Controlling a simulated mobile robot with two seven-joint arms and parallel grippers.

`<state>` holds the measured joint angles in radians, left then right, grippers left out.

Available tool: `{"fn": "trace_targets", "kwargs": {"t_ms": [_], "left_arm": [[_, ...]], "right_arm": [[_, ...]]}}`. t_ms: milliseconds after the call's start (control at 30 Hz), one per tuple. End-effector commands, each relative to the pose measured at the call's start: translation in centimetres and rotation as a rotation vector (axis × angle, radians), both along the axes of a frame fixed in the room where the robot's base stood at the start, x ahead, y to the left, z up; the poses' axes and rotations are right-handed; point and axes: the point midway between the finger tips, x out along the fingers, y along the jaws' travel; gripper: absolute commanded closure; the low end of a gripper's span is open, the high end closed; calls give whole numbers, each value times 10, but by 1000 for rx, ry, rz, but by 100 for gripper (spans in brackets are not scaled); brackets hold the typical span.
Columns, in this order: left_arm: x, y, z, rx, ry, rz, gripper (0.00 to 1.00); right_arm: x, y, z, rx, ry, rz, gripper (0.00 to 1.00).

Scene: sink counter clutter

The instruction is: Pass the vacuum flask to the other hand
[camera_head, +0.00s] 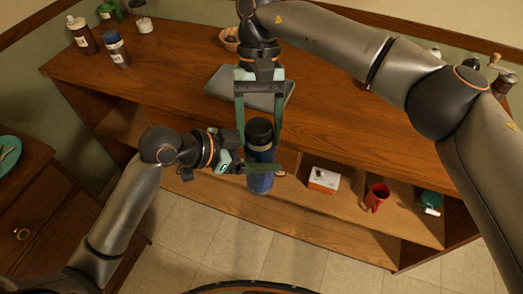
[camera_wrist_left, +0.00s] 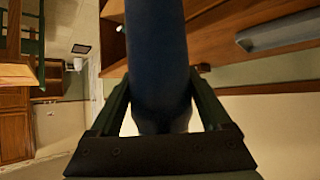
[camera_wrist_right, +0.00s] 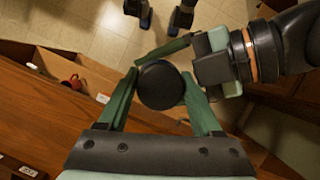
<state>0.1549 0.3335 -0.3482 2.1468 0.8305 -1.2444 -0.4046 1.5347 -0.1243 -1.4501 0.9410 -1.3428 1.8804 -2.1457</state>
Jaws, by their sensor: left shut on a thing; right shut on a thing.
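The vacuum flask (camera_head: 260,181) is blue with a black cap and stands upright in the air in front of the counter's edge. My left gripper (camera_head: 262,168) comes from the left and is shut on its blue body; the body also fills the middle of the left wrist view (camera_wrist_left: 158,60). My right gripper (camera_head: 260,138) reaches down from above and is shut on its upper part by the black cap. The cap shows from above between the fingers in the right wrist view (camera_wrist_right: 160,84). The flask's lower end is free of any surface.
The wooden counter (camera_head: 165,80) carries a grey tray (camera_head: 225,85), a brown bottle (camera_head: 82,36) and a blue-capped jar (camera_head: 116,50). The shelf below holds a small white-and-orange box (camera_head: 323,181), a red mug (camera_head: 377,197) and a teal item (camera_head: 430,200). The tiled floor in front is clear.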

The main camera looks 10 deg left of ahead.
Motion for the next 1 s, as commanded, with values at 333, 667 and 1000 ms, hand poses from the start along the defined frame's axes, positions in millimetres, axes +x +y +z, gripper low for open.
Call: {"fn": "trace_targets", "kwargs": {"t_ms": [333,667,1000], "left_arm": [[-3,-3,2,-7,0,-9,100],[-1,-2,2,-6,-2,-6,100],[-1,-2,2,-6,-2,-5,100]], "right_arm": [[3,0,1,2,-10,-5,28],[0,1,0,5,-3,0,0],[5,4,15,8,-3,3,0]]}}
